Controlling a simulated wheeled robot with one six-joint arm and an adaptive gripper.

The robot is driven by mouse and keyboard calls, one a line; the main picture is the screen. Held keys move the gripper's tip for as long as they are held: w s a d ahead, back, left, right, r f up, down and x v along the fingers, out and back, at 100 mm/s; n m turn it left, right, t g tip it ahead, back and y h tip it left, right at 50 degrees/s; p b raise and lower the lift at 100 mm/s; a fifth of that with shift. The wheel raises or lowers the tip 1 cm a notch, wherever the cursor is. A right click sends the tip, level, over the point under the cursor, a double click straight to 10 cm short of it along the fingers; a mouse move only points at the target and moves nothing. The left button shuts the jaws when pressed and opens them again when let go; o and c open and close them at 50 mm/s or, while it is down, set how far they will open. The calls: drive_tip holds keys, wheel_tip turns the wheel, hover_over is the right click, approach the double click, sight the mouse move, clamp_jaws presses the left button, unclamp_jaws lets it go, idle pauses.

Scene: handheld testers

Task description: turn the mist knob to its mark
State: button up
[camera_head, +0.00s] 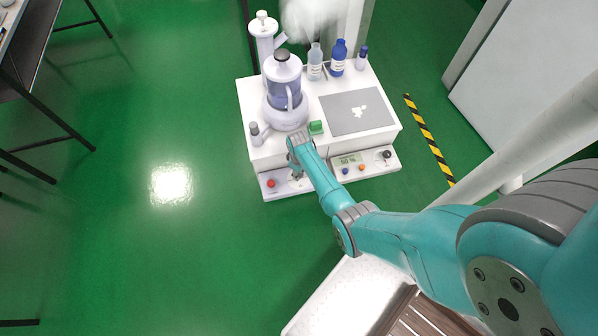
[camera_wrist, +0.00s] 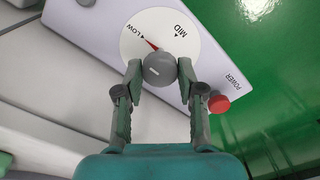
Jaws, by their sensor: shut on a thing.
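The mist knob (camera_wrist: 160,69) is a round grey knob with a short white line on its face, in the middle of the wrist view. It sits on a white round dial (camera_wrist: 147,26) printed with LOW and MID, each with a small black triangle. A red pointer (camera_wrist: 152,44) sticks out past the knob toward the LOW triangle. The rest of the dial is hidden by the knob and fingers. My gripper (camera_wrist: 160,70) is shut on the knob, one finger on each side. In the head view my arm reaches the front panel (camera_head: 273,192) and hides the knob.
A red POWER button (camera_wrist: 219,104) is close to my right finger in the wrist view. Above the panel stand a clear-tanked humidifier (camera_head: 284,92), several bottles (camera_head: 338,58) and a grey pad (camera_head: 345,118). A small display (camera_head: 347,159) and other knobs are right of my arm.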

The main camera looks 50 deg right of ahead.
idle(0.4)
drive_tip(key=o, duration=1.2)
drive_tip(key=shift+c, duration=0.2)
wheel_tip(320, 180, up, 12)
